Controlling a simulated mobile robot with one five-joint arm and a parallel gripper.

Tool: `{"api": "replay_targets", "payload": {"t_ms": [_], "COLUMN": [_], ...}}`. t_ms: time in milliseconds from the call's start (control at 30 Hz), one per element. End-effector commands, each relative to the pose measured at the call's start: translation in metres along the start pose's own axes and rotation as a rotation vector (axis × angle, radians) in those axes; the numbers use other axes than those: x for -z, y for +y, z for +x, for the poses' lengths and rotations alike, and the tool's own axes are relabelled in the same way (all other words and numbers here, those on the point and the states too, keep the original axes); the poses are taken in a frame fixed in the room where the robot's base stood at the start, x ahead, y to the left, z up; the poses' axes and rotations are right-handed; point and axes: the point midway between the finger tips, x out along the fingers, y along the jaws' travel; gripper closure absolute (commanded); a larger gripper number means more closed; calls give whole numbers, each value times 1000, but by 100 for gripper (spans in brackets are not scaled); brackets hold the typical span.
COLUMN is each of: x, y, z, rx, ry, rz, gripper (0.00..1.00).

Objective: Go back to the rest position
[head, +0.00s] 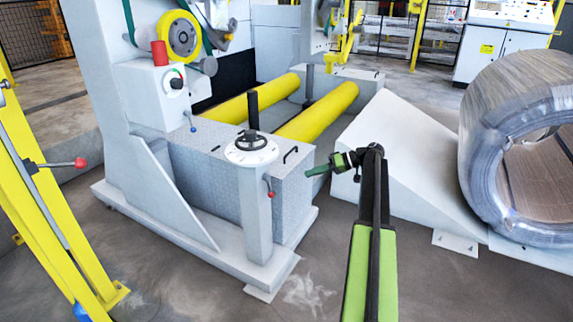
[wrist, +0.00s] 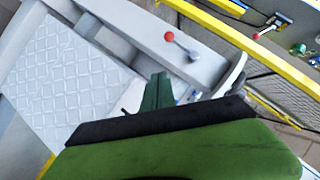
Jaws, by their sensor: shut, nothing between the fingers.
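My gripper (head: 317,171) is at the end of my green and black arm, in the middle of the head view. Its dark green fingers are shut and empty and point left. They are just right of the pedestal with the handwheel (head: 250,144), apart from it in the picture. In the wrist view the shut green fingers (wrist: 157,90) show above the green and black arm body. Beyond them is a red-knobbed lever (wrist: 169,37) on a pale post; this lever also shows in the head view (head: 270,192).
A grey wrapping machine (head: 150,185) with yellow rollers (head: 320,112) stands at left and centre. A white ramp (head: 385,150) and a large wrapped coil (head: 490,150) are at right. A yellow frame (head: 50,220) is at far left. Floor is open at front centre.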

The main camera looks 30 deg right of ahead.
Motion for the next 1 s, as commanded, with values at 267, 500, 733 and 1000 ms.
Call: {"api": "replay_targets", "payload": {"t_ms": [267, 500, 733, 1000], "x": [-9, -84, -185, -257], "y": [-18, -110, -206, -276], "z": [29, 166, 245, 257], "rx": [-13, -188, -509, -837], "ry": [-54, -377, -644, -731], "rz": [22, 149, 182, 100], "gripper": [100, 100, 100, 100]}}
